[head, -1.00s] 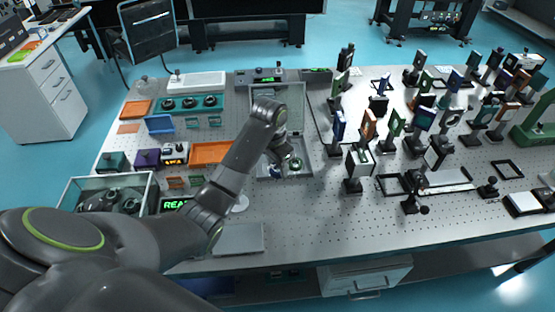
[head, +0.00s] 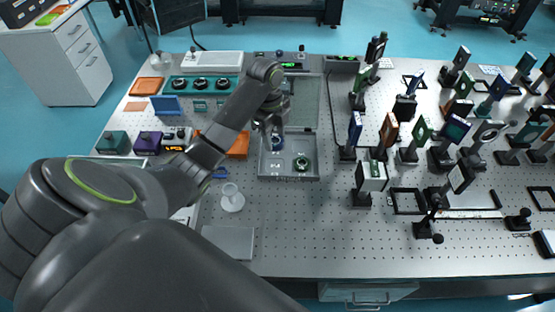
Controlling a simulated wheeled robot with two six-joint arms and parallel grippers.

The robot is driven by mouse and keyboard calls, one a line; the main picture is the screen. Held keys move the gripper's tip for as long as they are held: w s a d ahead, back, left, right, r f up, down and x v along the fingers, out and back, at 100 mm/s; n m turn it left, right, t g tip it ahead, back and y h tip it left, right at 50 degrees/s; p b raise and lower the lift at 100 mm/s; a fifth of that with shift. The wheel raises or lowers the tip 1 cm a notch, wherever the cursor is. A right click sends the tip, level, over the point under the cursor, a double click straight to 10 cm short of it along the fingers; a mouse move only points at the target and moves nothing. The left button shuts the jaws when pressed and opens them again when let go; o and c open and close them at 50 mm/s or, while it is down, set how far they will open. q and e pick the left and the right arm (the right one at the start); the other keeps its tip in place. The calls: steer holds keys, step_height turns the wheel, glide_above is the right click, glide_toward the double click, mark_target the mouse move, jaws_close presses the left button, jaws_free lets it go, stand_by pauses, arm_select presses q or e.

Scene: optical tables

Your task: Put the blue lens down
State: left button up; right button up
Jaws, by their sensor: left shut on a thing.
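The blue lens (head: 277,142), a small round mount with a dark blue rim, is at the upper left of the open grey case (head: 290,176). My left gripper (head: 274,122) reaches down over it from above and is shut on it. The fingers are small and partly hidden by my wrist, and I cannot tell whether the lens touches the case floor. A green-ringed lens (head: 301,163) sits in the right part of the case, apart from the gripper. My right gripper is not in view.
The case's raised lid (head: 308,100) stands behind the gripper. An orange tray (head: 238,147) is close on the left, and a white round stand (head: 232,201) is in front of it. Many post-mounted optics, such as a white-faced one (head: 371,178), crowd the right. Bare table lies in front of the case.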

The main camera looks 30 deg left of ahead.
arm_select(q)
steer(key=b, duration=0.4)
glide_above(276, 166)
steer(key=f, duration=0.5)
steer(key=shift+s+a, duration=0.1)
steer(key=shift+a, duration=0.15)
steer(key=shift+f+p, duration=0.25)
steer(key=shift+p, duration=0.1)
step_height(276, 166, down, 3)
steer(key=shift+f, duration=0.55)
steer(key=shift+f, duration=0.1)
steer(key=o, duration=1)
steer(key=shift+o, duration=0.2)
